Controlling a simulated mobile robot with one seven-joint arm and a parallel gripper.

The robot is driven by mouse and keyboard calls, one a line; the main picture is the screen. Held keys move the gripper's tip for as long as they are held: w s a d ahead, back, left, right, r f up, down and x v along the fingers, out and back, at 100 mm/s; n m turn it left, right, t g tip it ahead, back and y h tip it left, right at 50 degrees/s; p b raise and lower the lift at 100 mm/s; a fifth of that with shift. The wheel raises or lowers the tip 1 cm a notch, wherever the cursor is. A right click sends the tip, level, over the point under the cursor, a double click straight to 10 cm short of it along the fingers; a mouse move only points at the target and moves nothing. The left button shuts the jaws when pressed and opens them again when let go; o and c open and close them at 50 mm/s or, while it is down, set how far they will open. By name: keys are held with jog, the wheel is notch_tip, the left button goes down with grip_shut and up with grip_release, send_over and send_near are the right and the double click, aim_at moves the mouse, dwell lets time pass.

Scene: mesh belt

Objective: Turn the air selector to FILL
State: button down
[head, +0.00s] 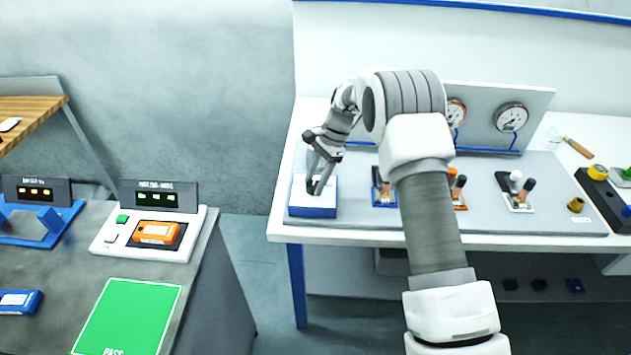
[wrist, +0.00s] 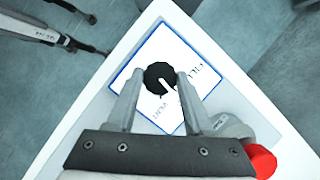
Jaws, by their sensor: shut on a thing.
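The air selector is a black round knob (wrist: 157,72) with a white pointer, on a white label plate (wrist: 160,45) edged in blue. In the wrist view my gripper (wrist: 162,77) has one finger on each side of the knob and is shut on it. The pointer slants to the lower right. Small lettering, seemingly FILL, stands right of the knob; other lettering below it is too small to read surely. In the head view my gripper (head: 318,190) points down at the white box with blue sides (head: 312,211) at the bench's left end; the knob is hidden there.
Right of the box stand several small levers, such as one on a blue base (head: 383,200) and one on a white base (head: 518,203). Gauges (head: 511,117) stand on a panel behind. A separate grey table at left holds an orange device (head: 157,234) and a green mat (head: 128,318).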

jog(key=n, duration=0.2)
jog(key=n+g+h, duration=0.1)
jog(key=n, duration=0.2)
jog(key=shift+w+a+n+h, duration=0.1)
jog(key=shift+a+n+h, duration=0.05)
jog(key=shift+n+h, duration=0.15)
jog(key=n+h, duration=0.1)
jog(key=n, duration=0.1)
jog(key=n+h, duration=0.1)
jog(key=n, duration=0.2)
jog(key=shift+a+g+b, duration=0.1)
jog(key=shift+g+b, duration=0.2)
jog(key=shift+g, duration=0.1)
jog(key=shift+c, duration=1.4)
grip_release()
